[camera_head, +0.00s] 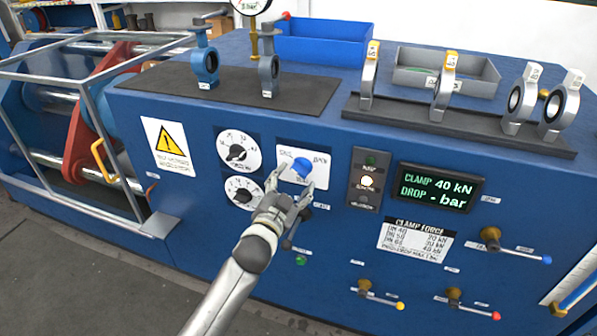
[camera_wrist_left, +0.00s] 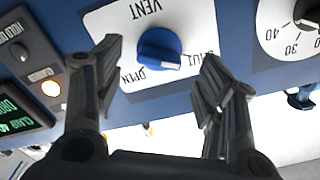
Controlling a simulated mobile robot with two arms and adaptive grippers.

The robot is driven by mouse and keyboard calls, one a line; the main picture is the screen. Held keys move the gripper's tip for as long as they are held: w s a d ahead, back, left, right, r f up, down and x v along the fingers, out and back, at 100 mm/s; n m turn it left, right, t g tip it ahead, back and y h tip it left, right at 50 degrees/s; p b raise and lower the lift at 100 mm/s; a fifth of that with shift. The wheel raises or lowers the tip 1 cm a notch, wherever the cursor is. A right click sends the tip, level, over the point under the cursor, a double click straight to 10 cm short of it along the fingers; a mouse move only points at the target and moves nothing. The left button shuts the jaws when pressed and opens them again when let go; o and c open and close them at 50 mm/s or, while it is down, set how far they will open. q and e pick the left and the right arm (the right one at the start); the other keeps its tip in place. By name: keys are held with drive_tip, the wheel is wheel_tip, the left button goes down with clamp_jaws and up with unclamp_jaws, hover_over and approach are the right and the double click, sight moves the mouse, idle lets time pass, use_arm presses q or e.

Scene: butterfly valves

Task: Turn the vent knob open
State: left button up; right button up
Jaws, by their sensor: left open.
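The blue vent knob (camera_head: 302,167) sits on a white plate (camera_head: 287,155) on the front of the blue machine. In the left wrist view the knob (camera_wrist_left: 160,48) shows between my fingers, upside down, with VENT, SHUT and OPEN lettered around it. A light mark on the knob lies on the side towards SHUT. My left gripper (camera_head: 290,185) is open in front of the plate, just below the knob. In the left wrist view its fingers (camera_wrist_left: 161,58) stand wide on either side of the knob, with no visible contact. My right gripper is in neither view.
Several levers (camera_head: 380,297) jut out below. Valves and bins (camera_head: 320,45) stand on top.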

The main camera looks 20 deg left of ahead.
sight(298, 174)
use_arm(q)
drive_tip(key=shift+w+d, duration=0.1)
drive_tip(key=shift+w, duration=2.25)
drive_tip(key=c, duration=0.9)
